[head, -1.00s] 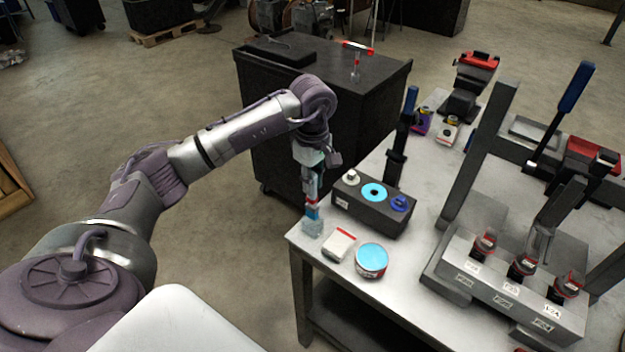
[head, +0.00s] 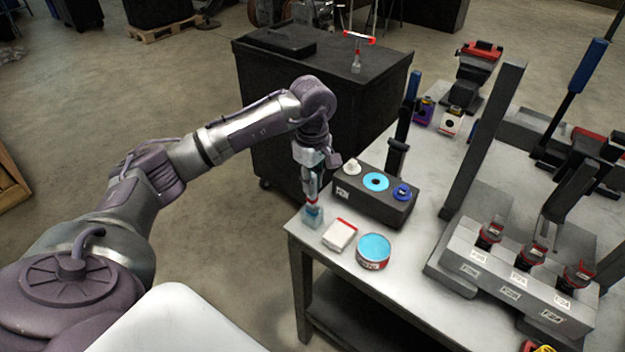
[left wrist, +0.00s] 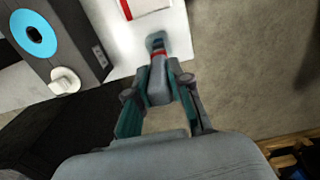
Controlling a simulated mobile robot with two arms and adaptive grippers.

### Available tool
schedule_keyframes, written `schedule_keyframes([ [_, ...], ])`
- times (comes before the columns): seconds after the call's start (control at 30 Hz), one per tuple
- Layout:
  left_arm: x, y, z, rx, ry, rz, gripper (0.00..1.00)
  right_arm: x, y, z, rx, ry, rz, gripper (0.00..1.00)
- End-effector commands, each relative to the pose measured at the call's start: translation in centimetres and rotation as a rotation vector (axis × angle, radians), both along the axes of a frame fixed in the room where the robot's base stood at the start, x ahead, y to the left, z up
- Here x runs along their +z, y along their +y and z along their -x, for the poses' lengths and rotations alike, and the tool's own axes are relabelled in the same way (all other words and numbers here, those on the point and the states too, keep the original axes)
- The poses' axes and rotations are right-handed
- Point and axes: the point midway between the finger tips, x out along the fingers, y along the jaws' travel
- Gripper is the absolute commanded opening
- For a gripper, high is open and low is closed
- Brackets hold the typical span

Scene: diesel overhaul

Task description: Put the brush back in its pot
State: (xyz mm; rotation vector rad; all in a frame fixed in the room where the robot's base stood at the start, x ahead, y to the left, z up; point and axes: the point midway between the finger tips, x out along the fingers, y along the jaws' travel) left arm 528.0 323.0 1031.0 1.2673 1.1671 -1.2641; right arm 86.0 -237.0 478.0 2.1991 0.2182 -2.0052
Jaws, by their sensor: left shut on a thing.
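My left gripper (head: 311,180) points down at the near left corner of the table and is shut on the brush (head: 312,199). In the left wrist view the two fingers (left wrist: 160,88) hold the brush's grey body, and its red band (left wrist: 158,65) shows beyond them. The small pale-blue, clear-looking pot (head: 313,219) stands on the table corner right under the gripper. The brush's lower end overlaps the pot in the head view; I cannot tell how deep it sits inside. My right gripper is not in view.
Close by stand a white box with a red edge (head: 340,236), a round tin with a blue top (head: 373,250) and a black block with knobs (head: 372,200). A labelled fixture (head: 510,270) fills the table's right. A black cabinet (head: 330,110) stands behind.

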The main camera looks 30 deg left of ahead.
Motion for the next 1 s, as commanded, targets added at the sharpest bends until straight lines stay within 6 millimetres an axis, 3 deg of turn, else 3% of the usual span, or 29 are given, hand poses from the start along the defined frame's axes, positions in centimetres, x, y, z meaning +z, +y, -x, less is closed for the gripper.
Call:
schedule_keyframes([
  [0.47, -2.0, 0.0, 0.0, 0.0, 0.0, -0.001, 0.0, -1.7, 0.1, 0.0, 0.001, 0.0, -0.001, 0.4],
  [0.5, -1.9, 0.0, 0.0, 0.0, 0.0, -0.001, 0.23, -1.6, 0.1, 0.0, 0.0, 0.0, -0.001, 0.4],
  [0.67, -1.8, 0.0, 0.0, 0.0, 0.0, 0.0, 0.49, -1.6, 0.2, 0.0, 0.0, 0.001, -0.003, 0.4],
  [1.0, -1.6, 0.0, 0.0, 0.0, 0.0, 0.0, 0.49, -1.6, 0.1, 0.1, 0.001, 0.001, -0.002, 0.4],
])
